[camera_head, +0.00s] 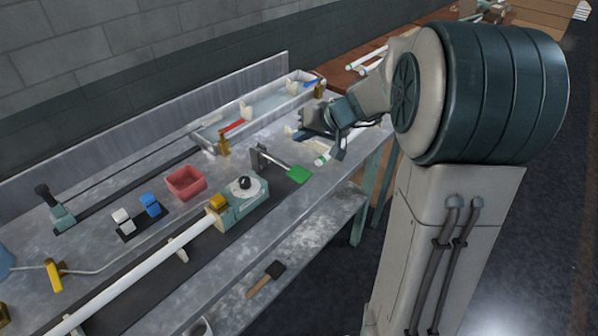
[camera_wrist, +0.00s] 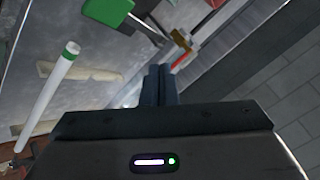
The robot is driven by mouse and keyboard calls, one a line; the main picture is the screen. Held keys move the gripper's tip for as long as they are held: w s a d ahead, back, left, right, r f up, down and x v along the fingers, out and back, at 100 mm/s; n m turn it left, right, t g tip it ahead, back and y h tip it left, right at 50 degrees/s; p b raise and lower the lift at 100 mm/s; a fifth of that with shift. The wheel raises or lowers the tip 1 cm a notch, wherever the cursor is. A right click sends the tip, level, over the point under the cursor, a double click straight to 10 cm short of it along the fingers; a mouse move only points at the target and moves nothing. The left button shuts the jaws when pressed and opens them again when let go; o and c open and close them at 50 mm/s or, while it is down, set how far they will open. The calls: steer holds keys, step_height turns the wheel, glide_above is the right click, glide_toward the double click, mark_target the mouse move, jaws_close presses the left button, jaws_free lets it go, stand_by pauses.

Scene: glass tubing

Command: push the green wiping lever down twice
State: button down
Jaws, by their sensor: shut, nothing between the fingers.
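The green wiping lever (camera_head: 299,174) is a flat green paddle on a grey rod. The rod runs from a dark upright bracket (camera_head: 259,158) on the bench. The green paddle also shows at the top of the wrist view (camera_wrist: 107,11), ahead of my fingers and to their left. My gripper (camera_head: 304,134) is beyond the lever in the head view, low over the bench and apart from it. In the wrist view my gripper's fingers (camera_wrist: 158,72) are together with nothing between them.
A white tube with a green band (camera_wrist: 48,95) lies close to my gripper. A long trough (camera_head: 262,108) with red and blue handles stands behind. A round dial unit (camera_head: 243,193), a red bin (camera_head: 186,183) and a long white tube (camera_head: 140,277) are toward the left.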

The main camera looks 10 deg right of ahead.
steer(key=b, duration=0.4)
glide_above(292, 170)
steer(key=s+d, duration=0.2)
steer(key=f, duration=0.7)
steer(key=shift+s+d+f, duration=0.15)
steer(key=shift+d, duration=0.05)
steer(key=shift+f+b, duration=0.75)
steer(key=shift+b, duration=0.15)
steer(key=shift+f+b, duration=0.2)
steer(key=shift+b, duration=0.15)
steer(key=shift+f+b, duration=0.25)
steer(key=shift+b, duration=0.25)
